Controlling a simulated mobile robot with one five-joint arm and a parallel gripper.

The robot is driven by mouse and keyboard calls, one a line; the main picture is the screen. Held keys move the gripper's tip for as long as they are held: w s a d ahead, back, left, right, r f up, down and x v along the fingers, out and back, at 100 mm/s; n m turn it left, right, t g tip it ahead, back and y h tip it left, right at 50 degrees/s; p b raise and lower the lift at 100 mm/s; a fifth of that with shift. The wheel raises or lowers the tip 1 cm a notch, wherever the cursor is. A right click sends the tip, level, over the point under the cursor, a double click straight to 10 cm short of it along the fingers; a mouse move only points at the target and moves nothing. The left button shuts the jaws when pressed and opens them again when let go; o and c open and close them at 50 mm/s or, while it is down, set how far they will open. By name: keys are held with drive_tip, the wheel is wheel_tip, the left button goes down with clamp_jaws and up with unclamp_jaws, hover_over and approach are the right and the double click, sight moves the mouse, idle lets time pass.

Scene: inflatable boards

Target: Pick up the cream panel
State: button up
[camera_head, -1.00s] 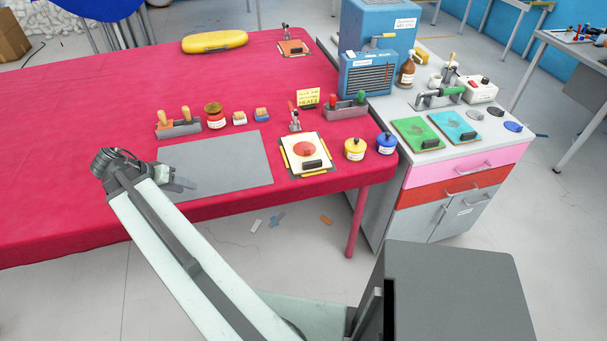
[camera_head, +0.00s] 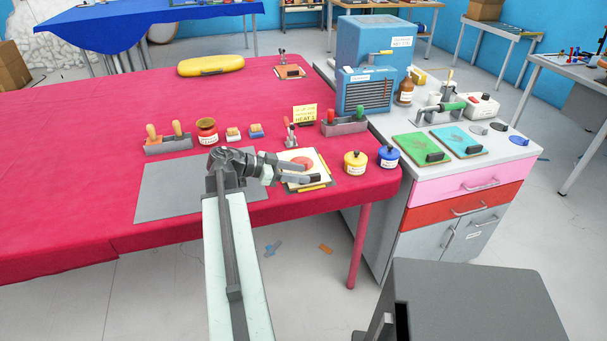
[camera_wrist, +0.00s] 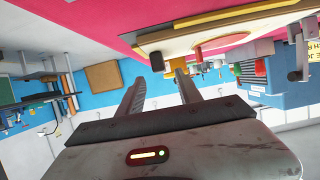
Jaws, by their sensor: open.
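The cream panel (camera_head: 317,162) lies on a dark-edged board on the red table, with a red disc on its face and a black block-like grip (camera_head: 316,178) near its front edge. My gripper (camera_head: 304,173) is open, with its fingers pointing right over the panel and partly hiding it. In the wrist view, which looks upside down, the black grip (camera_wrist: 157,62) appears just beyond the gap between my open fingertips (camera_wrist: 160,77). Nothing is held. I cannot tell whether a finger touches the grip.
Yellow (camera_head: 355,163) and blue (camera_head: 389,156) jars stand right of the panel. A lever clamp (camera_head: 290,135) and a yellow sign (camera_head: 305,113) stand behind it. A bare grey mat (camera_head: 165,190) lies left. Green (camera_head: 417,147) and light-blue (camera_head: 460,142) panels lie on the cabinet.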

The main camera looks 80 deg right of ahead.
sight(312, 175)
drive_tip(key=b+x, duration=0.1)
drive_tip(key=x, duration=0.3)
drive_tip(key=shift+s+d+f+b, duration=0.1)
drive_tip(key=shift+s+f+b, duration=0.1)
drive_tip(key=shift+f+b, duration=0.15)
drive_tip(key=shift+r, duration=0.1)
clamp_jaws()
drive_tip(key=shift+r, duration=0.1)
wheel_tip(312, 175, up, 10)
drive_tip(key=p, duration=1)
